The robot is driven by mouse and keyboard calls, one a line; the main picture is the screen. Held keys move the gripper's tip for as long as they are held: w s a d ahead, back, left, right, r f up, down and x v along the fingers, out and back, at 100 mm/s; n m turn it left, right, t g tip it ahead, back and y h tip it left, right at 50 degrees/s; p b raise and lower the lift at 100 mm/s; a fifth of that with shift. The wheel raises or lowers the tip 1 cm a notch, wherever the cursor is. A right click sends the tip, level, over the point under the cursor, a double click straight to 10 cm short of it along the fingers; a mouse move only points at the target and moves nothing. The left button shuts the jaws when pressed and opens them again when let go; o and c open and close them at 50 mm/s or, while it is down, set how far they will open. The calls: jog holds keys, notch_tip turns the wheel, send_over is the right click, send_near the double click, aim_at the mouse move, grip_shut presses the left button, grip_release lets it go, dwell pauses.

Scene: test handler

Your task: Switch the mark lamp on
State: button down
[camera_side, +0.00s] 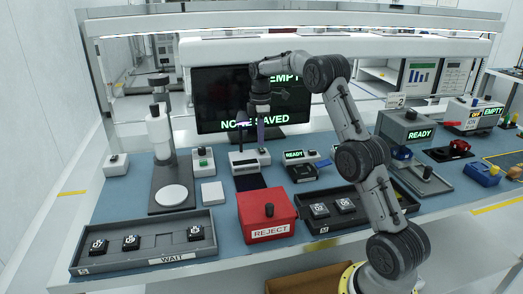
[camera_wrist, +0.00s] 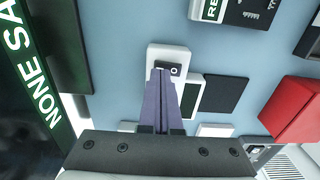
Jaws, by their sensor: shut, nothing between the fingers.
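My gripper (camera_side: 261,140) points down over the middle of the bench, its purple fingers together with nothing between them. In the wrist view the fingertips (camera_wrist: 163,74) are at a small white switch box (camera_wrist: 160,52) with a black rocker (camera_wrist: 174,69) marked "O". The fingers cover part of the box; whether they touch the rocker I cannot tell. Beside it is a white unit (camera_wrist: 196,82) with a dark window, and a flat black pad (camera_wrist: 225,93). In the side view this white unit (camera_side: 238,163) stands behind the pad (camera_side: 250,183). No lit lamp is clearly visible, and no label names the mark lamp.
A monitor (camera_side: 215,90) stands close behind my gripper. A red REJECT box (camera_side: 265,227) is in front. A READY unit (camera_side: 294,155) lies to the right, a stand with a white disc (camera_side: 171,195) to the left. A WAIT tray (camera_side: 150,245) is at front left.

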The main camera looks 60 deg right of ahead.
aim_at(260, 149)
jog(key=shift+r, duration=2.65)
jog(key=shift+r, duration=0.1)
jog(key=s+a+r+m+t, duration=0.1)
jog(key=s+a+r+m, duration=0.1)
jog(key=s+a+r, duration=0.55)
jog(key=s+a+r+m+t, duration=0.2)
jog(key=s+a, duration=0.3)
jog(key=a, duration=0.6)
jog(key=s+a+f+m+t, duration=0.1)
jog(key=s+a+f+m, duration=0.1)
jog(key=s, duration=0.7)
jog(key=s+a+f+m+t, duration=0.1)
jog(key=s+a+f+m, duration=0.2)
jog(key=s+a+f, duration=0.2)
jog(key=s+a, duration=0.2)
jog(key=s, duration=0.2)
jog(key=shift+a+t, duration=0.2)
jog(key=shift+t, duration=0.1)
